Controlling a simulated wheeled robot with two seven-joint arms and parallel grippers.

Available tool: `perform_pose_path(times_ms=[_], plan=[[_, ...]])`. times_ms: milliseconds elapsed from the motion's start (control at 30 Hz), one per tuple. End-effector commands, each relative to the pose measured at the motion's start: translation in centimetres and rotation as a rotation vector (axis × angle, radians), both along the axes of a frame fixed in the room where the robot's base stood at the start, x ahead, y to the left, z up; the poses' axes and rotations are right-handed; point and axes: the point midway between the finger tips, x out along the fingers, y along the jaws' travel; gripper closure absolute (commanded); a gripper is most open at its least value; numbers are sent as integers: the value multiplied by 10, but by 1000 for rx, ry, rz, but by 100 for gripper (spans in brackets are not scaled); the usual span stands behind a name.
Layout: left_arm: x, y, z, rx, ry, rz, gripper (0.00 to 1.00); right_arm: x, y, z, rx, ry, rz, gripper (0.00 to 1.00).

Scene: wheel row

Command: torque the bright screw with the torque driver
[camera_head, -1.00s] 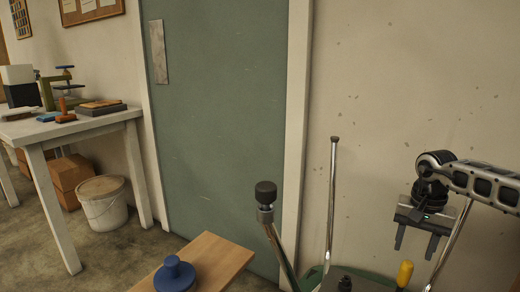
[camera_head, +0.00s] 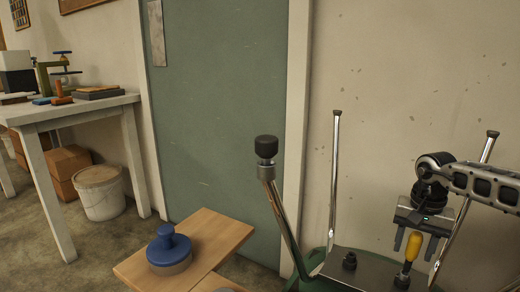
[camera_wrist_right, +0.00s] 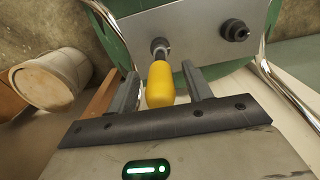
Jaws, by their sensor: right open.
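The torque driver is a yellow-handled tool (camera_head: 411,247) standing upright on a grey metal plate (camera_head: 376,268). My right gripper (camera_head: 417,244) is open, with its fingers beside the yellow handle. In the right wrist view the yellow handle (camera_wrist_right: 160,84) lies between the two spread fingers (camera_wrist_right: 163,90), with a visible gap to the right finger. The driver's shank meets a dark round fitting on the plate (camera_wrist_right: 195,38). I cannot make out a bright screw. My left gripper is not in view.
A black fitting (camera_head: 349,261) sits on the plate. Chrome legs (camera_head: 333,180) rise around it, one with a black-capped end (camera_head: 266,147). A wooden board (camera_head: 215,240) carries a blue-knobbed round object (camera_head: 168,246). A white table (camera_head: 80,110) and bucket (camera_head: 100,192) stand left.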

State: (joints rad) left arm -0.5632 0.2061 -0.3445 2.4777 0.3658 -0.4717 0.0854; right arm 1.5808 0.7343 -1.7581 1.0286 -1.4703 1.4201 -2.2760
Motion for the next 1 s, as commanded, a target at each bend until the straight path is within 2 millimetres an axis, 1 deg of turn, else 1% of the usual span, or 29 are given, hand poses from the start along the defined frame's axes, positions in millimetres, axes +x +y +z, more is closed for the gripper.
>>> perform_pose_path(times_ms=[33,67,100,167,200,233,1000], plan=[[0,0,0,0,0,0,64,0,0,0,0,0,0,50],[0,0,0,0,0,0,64,0,0,0,0,0,0,53],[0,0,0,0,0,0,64,0,0,0,0,0,0,64],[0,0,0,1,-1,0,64,0,0,0,0,0,0,81],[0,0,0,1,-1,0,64,0,0,0,0,0,0,92],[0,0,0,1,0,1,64,0,0,0,0,0,0,100],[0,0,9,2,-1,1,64,0,0,7,0,0,0,100]])
